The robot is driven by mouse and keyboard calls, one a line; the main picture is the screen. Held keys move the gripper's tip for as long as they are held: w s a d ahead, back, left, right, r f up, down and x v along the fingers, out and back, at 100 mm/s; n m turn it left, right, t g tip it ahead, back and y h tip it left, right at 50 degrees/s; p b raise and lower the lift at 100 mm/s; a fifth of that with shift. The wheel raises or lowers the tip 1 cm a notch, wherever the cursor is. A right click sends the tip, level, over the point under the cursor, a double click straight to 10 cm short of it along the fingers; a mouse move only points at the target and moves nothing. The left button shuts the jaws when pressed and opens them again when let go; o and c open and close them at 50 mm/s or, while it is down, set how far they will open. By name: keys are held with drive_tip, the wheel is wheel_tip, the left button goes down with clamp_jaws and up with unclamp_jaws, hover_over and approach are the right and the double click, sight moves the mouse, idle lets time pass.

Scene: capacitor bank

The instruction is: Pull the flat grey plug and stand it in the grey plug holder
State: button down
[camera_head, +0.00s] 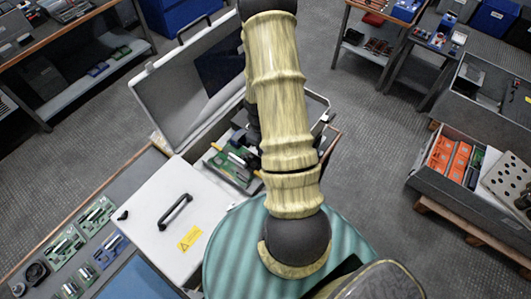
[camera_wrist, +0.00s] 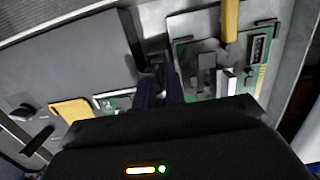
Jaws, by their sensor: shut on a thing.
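My gripper (camera_wrist: 158,88) shows in the wrist view as two dark fingers close together, reaching into the open case. It is shut on a dark grey piece (camera_wrist: 152,66), most likely the flat grey plug, though its outline is mostly hidden by the fingers and shadow. Right of the fingers is a green circuit board (camera_wrist: 250,78) with grey blocks (camera_wrist: 206,72) on it; I cannot tell whether one of them is the grey plug holder. In the head view my arm hides the gripper and part of the case.
The grey case (camera_head: 180,100) stands open, its lid raised at the back. A yellow part (camera_wrist: 230,22) stands over the board; another yellow part (camera_wrist: 70,110) lies left. A white cabinet (camera_head: 165,225) with a black handle is in front. Grey floor (camera_head: 365,150) is free to the right.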

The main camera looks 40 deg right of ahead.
drive_tip(key=shift+f, duration=0.2)
drive_tip(key=c, duration=1.4)
unclamp_jaws()
drive_tip(key=shift+o, duration=0.2)
drive_tip(key=shift+r, duration=0.1)
drive_tip(key=shift+w+r, duration=0.15)
drive_tip(key=shift+r, duration=0.3)
wheel_tip(320, 180, up, 16)
drive_tip(key=w+b, duration=0.1)
drive_tip(key=b, duration=0.1)
drive_tip(key=shift+w+a+r, duration=0.15)
drive_tip(key=shift+w+a, duration=0.2)
drive_tip(key=shift+a, duration=0.1)
